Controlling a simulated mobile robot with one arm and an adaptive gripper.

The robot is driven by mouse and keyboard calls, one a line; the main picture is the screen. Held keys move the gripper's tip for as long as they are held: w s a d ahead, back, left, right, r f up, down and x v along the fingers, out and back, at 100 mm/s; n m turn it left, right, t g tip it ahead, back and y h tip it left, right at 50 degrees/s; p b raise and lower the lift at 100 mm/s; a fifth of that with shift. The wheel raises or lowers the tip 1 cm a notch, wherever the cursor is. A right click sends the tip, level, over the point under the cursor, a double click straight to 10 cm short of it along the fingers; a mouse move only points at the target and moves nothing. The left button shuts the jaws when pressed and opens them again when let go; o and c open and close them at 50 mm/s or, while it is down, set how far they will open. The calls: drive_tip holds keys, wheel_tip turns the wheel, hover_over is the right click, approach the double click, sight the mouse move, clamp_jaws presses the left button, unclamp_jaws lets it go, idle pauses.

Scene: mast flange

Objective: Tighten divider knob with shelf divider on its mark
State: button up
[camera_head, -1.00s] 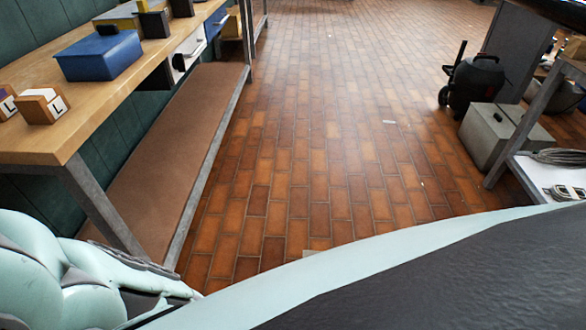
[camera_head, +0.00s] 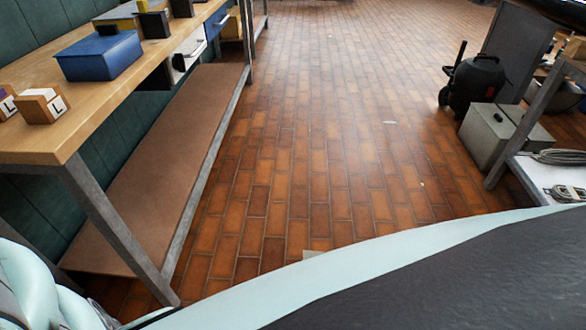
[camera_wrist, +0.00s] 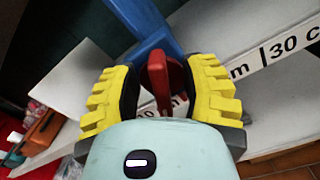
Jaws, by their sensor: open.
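In the wrist view my gripper (camera_wrist: 166,95) is open, its two yellow ridged fingers to either side of a red knob (camera_wrist: 160,80). The knob lies between the fingers with dark finger pads near it; I cannot tell whether either pad touches it. A blue shelf divider (camera_wrist: 146,27) rises behind the knob and leans toward the upper left in the picture. A white scale strip (camera_wrist: 275,48) with "30 c" printed on it runs behind the right finger. The head view shows neither knob nor divider.
In the wrist view an orange object (camera_wrist: 42,130) sits at the left on a pale shelf. In the head view a wooden workbench (camera_head: 95,110) with a blue box (camera_head: 100,58) stands left. A black vacuum-like machine (camera_head: 474,80) and grey box (camera_head: 503,135) stand right. Tiled floor between is clear.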

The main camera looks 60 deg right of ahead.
drive_tip(key=shift+o, duration=0.4)
clamp_jaws()
